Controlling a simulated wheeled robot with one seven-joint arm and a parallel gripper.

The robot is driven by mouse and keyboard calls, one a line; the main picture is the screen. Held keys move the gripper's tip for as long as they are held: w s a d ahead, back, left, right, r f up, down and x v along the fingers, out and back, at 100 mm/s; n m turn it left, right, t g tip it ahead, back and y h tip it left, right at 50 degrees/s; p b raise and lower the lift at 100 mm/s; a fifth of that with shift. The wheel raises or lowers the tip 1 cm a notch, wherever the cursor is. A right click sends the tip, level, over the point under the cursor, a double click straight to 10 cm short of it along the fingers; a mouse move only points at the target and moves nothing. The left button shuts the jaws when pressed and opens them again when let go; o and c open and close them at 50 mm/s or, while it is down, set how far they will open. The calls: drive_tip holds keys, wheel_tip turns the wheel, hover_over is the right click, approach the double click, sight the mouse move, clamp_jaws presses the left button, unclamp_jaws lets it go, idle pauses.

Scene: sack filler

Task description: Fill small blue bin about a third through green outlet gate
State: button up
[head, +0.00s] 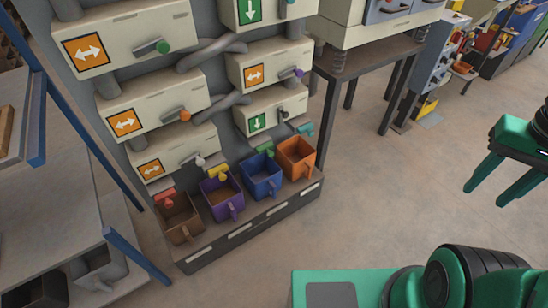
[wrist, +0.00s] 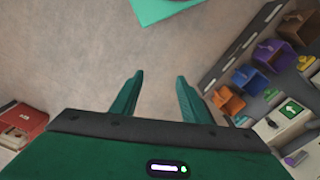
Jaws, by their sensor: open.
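The small blue bin (head: 262,187) stands in a row on a dark ledge, between a purple bin and an orange bin. The green outlet gate (head: 265,149) sits just above and behind it. I see no grain in the blue bin, but its bottom is shaded. In the wrist view the blue bin (wrist: 250,80) is at the right, with the green gate (wrist: 271,95) beside it. My gripper (head: 484,196) is open and empty, far to the right of the bins over open floor. Its two fingers also show in the wrist view (wrist: 158,78).
Orange (head: 297,157), purple (head: 222,199) and brown (head: 179,222) bins share the dark ledge (head: 250,233). Cream boxes with levers and pipes (head: 276,107) rise behind. A shelf (head: 45,225) stands left, a metal table (head: 378,52) behind right. The middle floor is clear.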

drive_tip(key=w+d+f+t+h, duration=0.1)
drive_tip(key=w+f, duration=0.2)
drive_tip(key=w, duration=0.6)
drive_tip(key=w+d+f+n+t+h, duration=0.1)
drive_tip(key=w+f+t, duration=0.1)
drive_tip(key=w, duration=0.7)
drive_tip(key=w+d+f+t+h, duration=0.1)
drive_tip(key=w+d+f+h, duration=0.15)
drive_tip(key=w, duration=0.65)
drive_tip(key=w+a+f+n+t+y, duration=0.1)
drive_tip(key=w+a+f+n+t, duration=0.15)
drive_tip(key=w+a+f, duration=0.45)
drive_tip(key=w+a+f+n+t+y, duration=0.1)
drive_tip(key=w+a+f+t, duration=0.25)
drive_tip(key=w, duration=0.65)
drive_tip(key=w+a+f+n+t+y, duration=0.2)
drive_tip(key=w+a+f, duration=0.2)
drive_tip(key=a+f, duration=0.4)
drive_tip(key=n+t+y, duration=0.3)
drive_tip(key=n+y, duration=0.1)
drive_tip(key=y, duration=0.7)
approach(271, 155)
drive_tip(key=x, duration=0.8)
drive_tip(key=shift+w+a, duration=0.15)
drive_tip(key=shift+w, duration=0.25)
